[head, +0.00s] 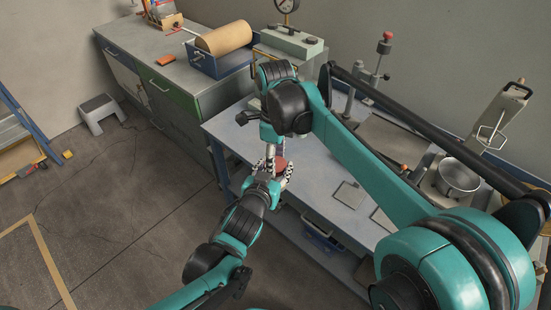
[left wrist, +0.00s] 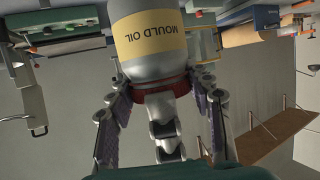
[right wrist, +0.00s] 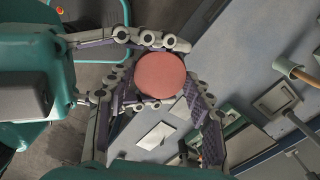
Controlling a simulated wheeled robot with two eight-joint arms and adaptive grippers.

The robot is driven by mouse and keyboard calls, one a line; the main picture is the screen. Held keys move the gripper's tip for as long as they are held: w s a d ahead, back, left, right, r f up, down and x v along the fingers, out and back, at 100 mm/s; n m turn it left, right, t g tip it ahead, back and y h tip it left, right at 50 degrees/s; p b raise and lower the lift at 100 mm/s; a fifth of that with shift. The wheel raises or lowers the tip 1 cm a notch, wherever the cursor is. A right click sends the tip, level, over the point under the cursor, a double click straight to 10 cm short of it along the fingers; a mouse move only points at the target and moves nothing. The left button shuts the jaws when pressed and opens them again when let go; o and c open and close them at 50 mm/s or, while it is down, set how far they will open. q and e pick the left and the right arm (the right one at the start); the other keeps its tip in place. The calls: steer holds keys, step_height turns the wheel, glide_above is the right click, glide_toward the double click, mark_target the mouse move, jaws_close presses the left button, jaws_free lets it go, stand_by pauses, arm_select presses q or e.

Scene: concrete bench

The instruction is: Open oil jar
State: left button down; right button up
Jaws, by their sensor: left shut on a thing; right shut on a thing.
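The oil jar (left wrist: 168,35) is pale grey with a yellow "MOULD OIL" label, upside down in the left wrist picture. Its red lid (right wrist: 161,75) is a round disc in the right wrist view and a small red patch in the head view (head: 280,166). My left gripper (head: 282,176) comes in from the side with its fingers around the jar near the lid, shut on it. My right gripper (head: 271,158) reaches down from above, fingers on either side of the lid, shut on it. The jar body is mostly hidden in the head view. I cannot tell whether the lid is loose.
The grey bench (head: 318,175) lies under and right of the grippers, with flat plates (head: 350,194) on it. A cabinet (head: 150,75) with a blue tray (head: 217,65) is behind left.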

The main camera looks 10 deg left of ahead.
steer(key=n, duration=0.3)
steer(key=o, duration=1.3)
